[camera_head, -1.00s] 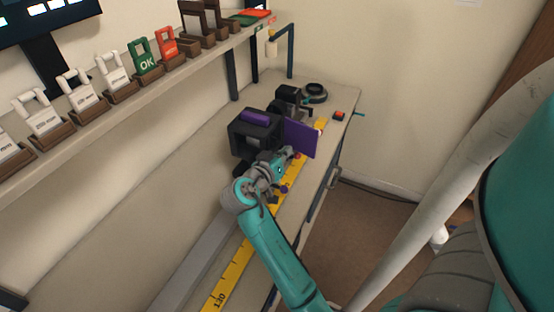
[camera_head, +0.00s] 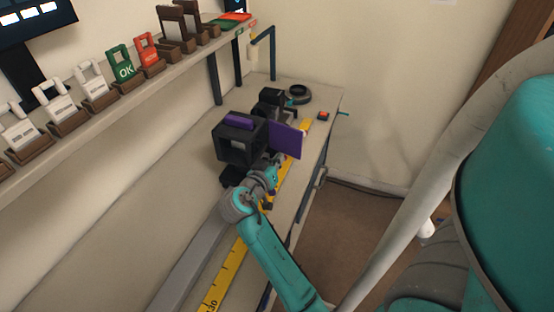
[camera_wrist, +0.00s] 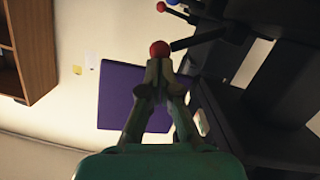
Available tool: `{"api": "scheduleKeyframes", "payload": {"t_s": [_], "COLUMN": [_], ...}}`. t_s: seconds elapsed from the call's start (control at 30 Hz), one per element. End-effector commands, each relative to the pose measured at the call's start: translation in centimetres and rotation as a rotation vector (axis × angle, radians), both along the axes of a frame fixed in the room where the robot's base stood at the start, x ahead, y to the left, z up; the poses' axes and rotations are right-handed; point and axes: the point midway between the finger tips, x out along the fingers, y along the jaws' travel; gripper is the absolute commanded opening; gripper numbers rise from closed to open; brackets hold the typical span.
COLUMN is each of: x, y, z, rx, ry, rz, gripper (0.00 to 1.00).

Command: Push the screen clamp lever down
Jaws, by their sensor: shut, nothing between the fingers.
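The lever is a dark rod (camera_wrist: 197,38) with a red ball (camera_wrist: 160,48) at its end, beside the purple screen (camera_wrist: 118,98) in the wrist view. My gripper (camera_wrist: 159,64) is shut and empty, its fingertips right at the red ball in the picture. I cannot tell whether they touch it. In the head view the purple screen (camera_head: 286,138) stands upright on the bench, and my gripper (camera_head: 274,168) is just in front of its lower edge. The red ball is not clearly visible there.
A black housing with a purple top (camera_head: 239,119) stands left of the screen. A yellow ruler strip (camera_head: 228,268) runs along the bench. A dark ring (camera_head: 299,94) and a small red-topped box (camera_head: 323,116) lie farther back. A shelf with tags (camera_head: 122,66) runs along the wall.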

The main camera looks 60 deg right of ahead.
Motion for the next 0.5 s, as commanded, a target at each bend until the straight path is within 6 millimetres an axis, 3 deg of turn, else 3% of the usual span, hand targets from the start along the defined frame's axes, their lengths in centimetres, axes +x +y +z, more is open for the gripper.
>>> {"api": "scheduleKeyframes", "payload": {"t_s": [0.5], "x": [-0.52], "y": [-0.08], "z": [-0.41], "rx": [0.005], "ry": [-0.083], "rz": [-0.001], "gripper": [0.00]}}
